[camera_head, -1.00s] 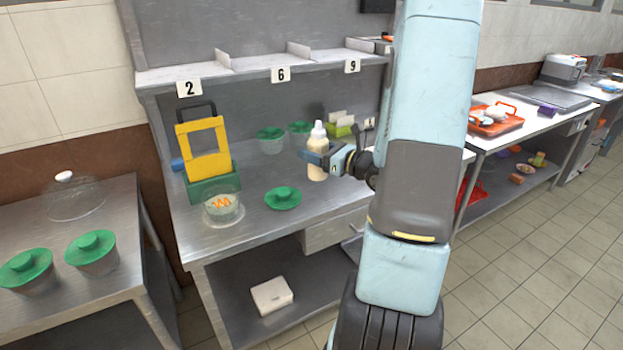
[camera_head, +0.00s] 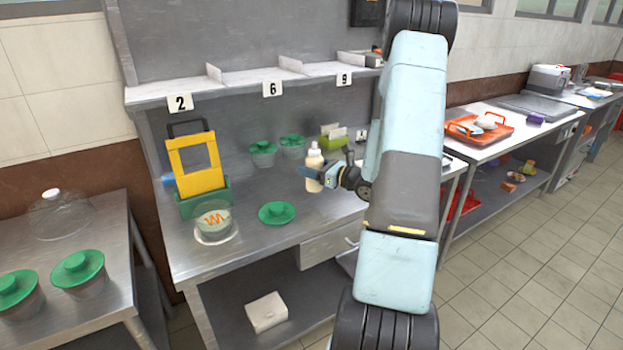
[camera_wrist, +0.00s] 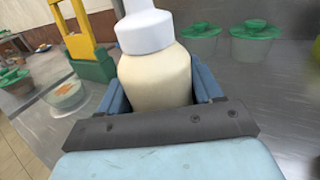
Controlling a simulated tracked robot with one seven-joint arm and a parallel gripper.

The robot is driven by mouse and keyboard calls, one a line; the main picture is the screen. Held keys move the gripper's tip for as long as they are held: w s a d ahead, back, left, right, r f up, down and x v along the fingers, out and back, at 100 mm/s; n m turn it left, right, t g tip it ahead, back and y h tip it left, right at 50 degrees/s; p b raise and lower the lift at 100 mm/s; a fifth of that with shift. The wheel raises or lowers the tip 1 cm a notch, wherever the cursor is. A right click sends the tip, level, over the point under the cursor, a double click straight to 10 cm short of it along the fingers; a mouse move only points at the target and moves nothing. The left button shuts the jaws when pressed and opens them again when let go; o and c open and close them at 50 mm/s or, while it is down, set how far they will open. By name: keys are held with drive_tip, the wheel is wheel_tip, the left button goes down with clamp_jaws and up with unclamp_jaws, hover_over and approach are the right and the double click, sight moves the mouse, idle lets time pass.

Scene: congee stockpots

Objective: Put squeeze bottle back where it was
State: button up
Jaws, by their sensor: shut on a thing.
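The squeeze bottle (camera_head: 314,168) is cream-coloured with a white cap and stands upright at the right part of the steel counter (camera_head: 250,236). My gripper (camera_head: 322,178) is shut on it from the right. In the wrist view the bottle (camera_wrist: 153,75) sits between the two blue fingers of my gripper (camera_wrist: 160,96). Part of the bottle's body is hidden by the gripper, and I cannot tell whether its base touches the counter.
A green lid (camera_head: 277,213) and a bowl with orange food (camera_head: 213,222) lie left of the bottle. A yellow and green stand (camera_head: 197,164) is at the left. Two green-lidded tubs (camera_head: 263,153) stand behind. A numbered shelf (camera_head: 225,85) runs above.

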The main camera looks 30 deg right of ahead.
drive_tip(key=shift+w+d+f, duration=0.4)
drive_tip(key=shift+w+f, duration=0.2)
drive_tip(key=shift+f, duration=1.8)
drive_tip(key=o, duration=0.8)
drive_tip(key=shift+c, duration=0.2)
